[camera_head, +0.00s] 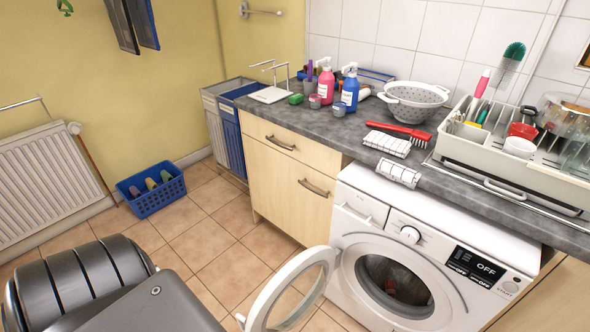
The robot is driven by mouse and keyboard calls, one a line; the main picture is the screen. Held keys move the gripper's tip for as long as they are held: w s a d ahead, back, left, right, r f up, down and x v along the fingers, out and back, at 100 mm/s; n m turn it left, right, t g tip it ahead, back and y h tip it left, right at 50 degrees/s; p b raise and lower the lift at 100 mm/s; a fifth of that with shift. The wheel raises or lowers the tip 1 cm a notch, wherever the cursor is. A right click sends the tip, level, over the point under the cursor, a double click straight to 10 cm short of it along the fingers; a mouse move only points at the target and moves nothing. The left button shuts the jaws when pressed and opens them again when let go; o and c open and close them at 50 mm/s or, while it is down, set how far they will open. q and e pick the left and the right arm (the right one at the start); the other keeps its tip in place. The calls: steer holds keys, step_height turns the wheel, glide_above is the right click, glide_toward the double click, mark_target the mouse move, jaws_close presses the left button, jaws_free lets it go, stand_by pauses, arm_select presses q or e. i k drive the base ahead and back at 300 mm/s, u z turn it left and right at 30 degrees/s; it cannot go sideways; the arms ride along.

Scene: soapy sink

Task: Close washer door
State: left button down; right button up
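The white washer (480,246) stands under the grey counter at the lower right. Its display reads OFF. Its round door (257,308) is swung wide open to the left on the side of the drum opening (394,284). The door's lower part is cut off by the bottom edge of the view. Dark and reddish items, perhaps laundry, show inside the drum. Neither of my grippers shows in the view. Nothing is seen touching the door.
The counter (340,125) holds spray bottles, a colander (414,103), a red brush, checked cloths and a dish rack (520,180). Wooden drawers (290,185) stand left of the washer. A blue basket (151,190) sits on the floor. Tiled floor (235,276) is clear left of the door.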

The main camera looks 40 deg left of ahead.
mark_target(329, 258)
steer(key=k, duration=0.45)
steer(key=z, duration=3.15)
steer(key=k, duration=2.4)
steer(key=u, duration=2.05)
steer(key=i, duration=0.5)
steer(key=z, duration=0.2)
